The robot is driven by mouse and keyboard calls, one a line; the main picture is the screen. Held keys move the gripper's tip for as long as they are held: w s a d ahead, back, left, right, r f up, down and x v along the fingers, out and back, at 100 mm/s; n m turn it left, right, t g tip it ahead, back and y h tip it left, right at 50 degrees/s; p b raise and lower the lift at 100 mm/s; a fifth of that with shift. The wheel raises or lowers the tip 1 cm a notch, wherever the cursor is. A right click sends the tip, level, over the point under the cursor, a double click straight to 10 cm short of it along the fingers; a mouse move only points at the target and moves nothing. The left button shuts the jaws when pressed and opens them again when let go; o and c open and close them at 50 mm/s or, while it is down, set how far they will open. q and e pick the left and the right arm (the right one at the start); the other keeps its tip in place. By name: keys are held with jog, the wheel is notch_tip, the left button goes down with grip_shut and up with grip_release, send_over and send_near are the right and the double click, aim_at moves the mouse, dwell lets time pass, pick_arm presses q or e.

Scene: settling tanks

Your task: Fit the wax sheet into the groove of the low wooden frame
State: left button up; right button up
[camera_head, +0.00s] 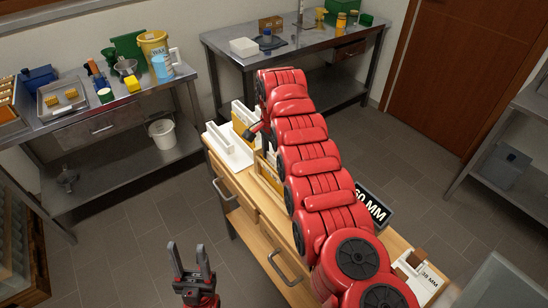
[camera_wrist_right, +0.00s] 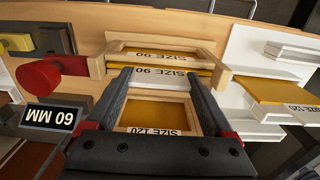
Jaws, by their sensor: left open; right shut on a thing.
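My right gripper (camera_wrist_right: 162,78) is shut around a yellow wax sheet (camera_wrist_right: 160,71) marked SIZE 90, by its look; the fingers hide its ends. A low wooden frame (camera_wrist_right: 160,46), with its own SIZE 90 label, lies at the fingertips. I cannot tell whether the sheet is in its groove. In the head view, my right gripper (camera_head: 257,131) is a small dark shape over the wooden table, and the red arm hides much of the frame area. My left gripper (camera_head: 188,262) is open and empty, in front of the table.
A second wooden frame (camera_wrist_right: 160,96), marked SIZE 120, shows between my fingers. A white stand (camera_wrist_right: 235,55) with a yellow SIZE 120 sheet (camera_wrist_right: 270,91) is at right. Steel benches (camera_head: 98,122) stand behind.

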jog(key=shift+f, duration=0.15)
jog(key=o, duration=1.6)
jog(key=shift+c, duration=0.2)
jog(key=shift+r+b, duration=0.3)
jog(key=shift+r, duration=0.3)
notch_tip(320, 180, up, 5)
jog(key=shift+w+d+f+p, duration=0.1)
jog(key=shift+f+p, duration=0.05)
jog(key=shift+p, duration=0.4)
notch_tip(320, 180, up, 12)
jog(key=p, duration=1.2)
jog(key=shift+f, duration=0.2)
jog(key=shift+f, duration=0.1)
